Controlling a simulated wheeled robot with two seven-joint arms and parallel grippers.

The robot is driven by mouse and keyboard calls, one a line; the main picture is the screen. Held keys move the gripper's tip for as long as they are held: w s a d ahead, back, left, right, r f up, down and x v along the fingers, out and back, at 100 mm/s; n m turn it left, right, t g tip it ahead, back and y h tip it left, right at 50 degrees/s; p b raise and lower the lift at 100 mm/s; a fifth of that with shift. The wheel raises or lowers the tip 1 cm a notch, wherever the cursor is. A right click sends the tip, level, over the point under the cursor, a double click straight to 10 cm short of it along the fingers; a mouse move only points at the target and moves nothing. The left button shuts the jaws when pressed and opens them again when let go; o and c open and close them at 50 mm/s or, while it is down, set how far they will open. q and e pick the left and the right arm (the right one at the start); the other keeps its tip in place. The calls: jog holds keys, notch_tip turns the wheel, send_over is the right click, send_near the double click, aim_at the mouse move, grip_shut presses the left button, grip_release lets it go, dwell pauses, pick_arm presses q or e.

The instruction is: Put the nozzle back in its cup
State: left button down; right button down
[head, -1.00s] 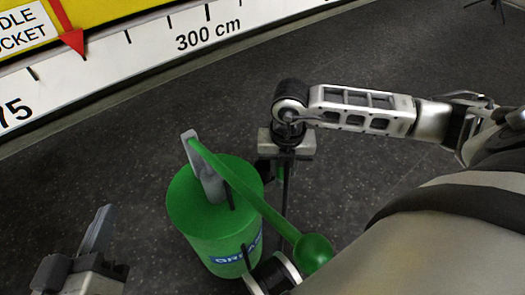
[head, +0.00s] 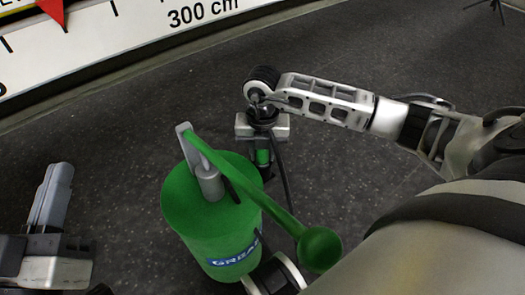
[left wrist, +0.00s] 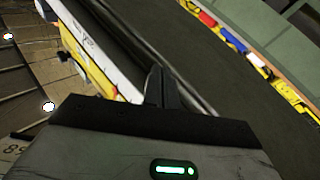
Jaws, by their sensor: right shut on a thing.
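A green grease drum (head: 215,240) stands on the floor, with a pump head and a long green lever ending in a round knob (head: 319,249). My right gripper (head: 262,150) points down just behind the drum, at its right edge. It is shut on what seems to be the nozzle, where a black hose (head: 283,170) ends. A green and dark part shows below the gripper's body; I cannot tell whether it is the nozzle or the cup. My left gripper (head: 55,185) is empty at the lower left, apart from the drum. Its fingers look closed together in the left wrist view (left wrist: 160,85).
A white measuring board (head: 130,35) marked 300 cm runs along the back. The dark floor (head: 400,60) behind and right of the drum is clear. A reel-like round part (head: 275,275) sits at the drum's front right.

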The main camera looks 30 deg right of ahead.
jog(key=shift+f, duration=0.1)
jog(key=shift+f, duration=0.4)
jog(key=shift+f+b, duration=0.1)
jog(key=shift+b, duration=0.2)
pick_arm(q)
jog(key=shift+a+r+m+t+h, duration=0.1)
jog(key=shift+r+m+t+h, duration=0.2)
jog(key=shift+r+m+t, duration=0.15)
pick_arm(e)
jog(key=c, duration=1.4)
grip_release()
jog(key=shift+s+f, duration=0.1)
pick_arm(q)
jog(key=shift+r, duration=0.1)
